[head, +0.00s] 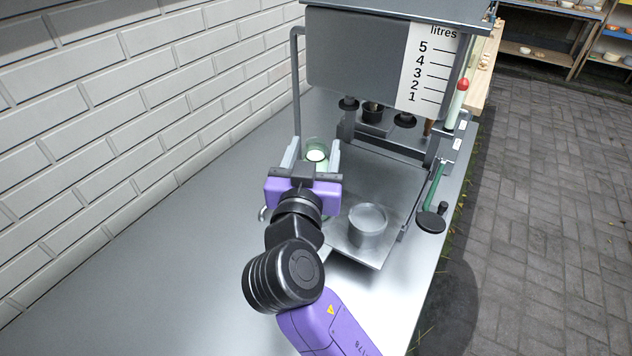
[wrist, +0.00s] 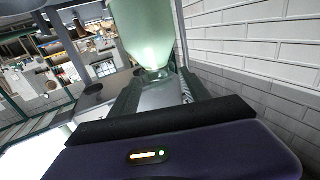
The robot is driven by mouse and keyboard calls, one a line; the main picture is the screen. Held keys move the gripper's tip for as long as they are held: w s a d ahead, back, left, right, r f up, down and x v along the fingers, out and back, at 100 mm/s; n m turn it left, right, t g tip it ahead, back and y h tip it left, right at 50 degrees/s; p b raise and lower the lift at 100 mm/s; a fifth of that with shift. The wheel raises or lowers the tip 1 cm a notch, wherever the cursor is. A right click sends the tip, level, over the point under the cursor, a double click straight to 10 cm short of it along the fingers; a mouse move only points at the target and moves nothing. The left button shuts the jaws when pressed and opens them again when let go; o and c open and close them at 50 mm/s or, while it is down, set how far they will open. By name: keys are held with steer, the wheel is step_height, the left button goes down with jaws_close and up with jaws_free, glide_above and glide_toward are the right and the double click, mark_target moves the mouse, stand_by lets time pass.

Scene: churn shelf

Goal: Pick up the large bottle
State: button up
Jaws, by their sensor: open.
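The large bottle is pale green and see-through. In the head view only a small part of the bottle (head: 317,146) shows, between the fingers of my gripper (head: 312,152), with a white spot in it. In the wrist view the bottle (wrist: 146,32) fills the top middle, cut off by the frame edge, and its narrow end points toward my gripper (wrist: 163,88). My gripper is open, one finger on each side of the bottle's narrow end. I cannot tell whether either finger touches it.
A grey tank with a litre scale (head: 428,70) stands behind on a metal frame. A round metal dish (head: 368,224) sits on a tray to the right of my gripper. A white brick wall (head: 120,110) runs along the left. The steel counter (head: 150,260) is clear at front left.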

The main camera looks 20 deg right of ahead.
mark_target(317, 142)
steer(key=shift+p+x, duration=0.55)
steer(key=shift+x, duration=1.8)
jaws_close()
steer(key=shift+f, duration=0.25)
steer(key=shift+r, duration=0.1)
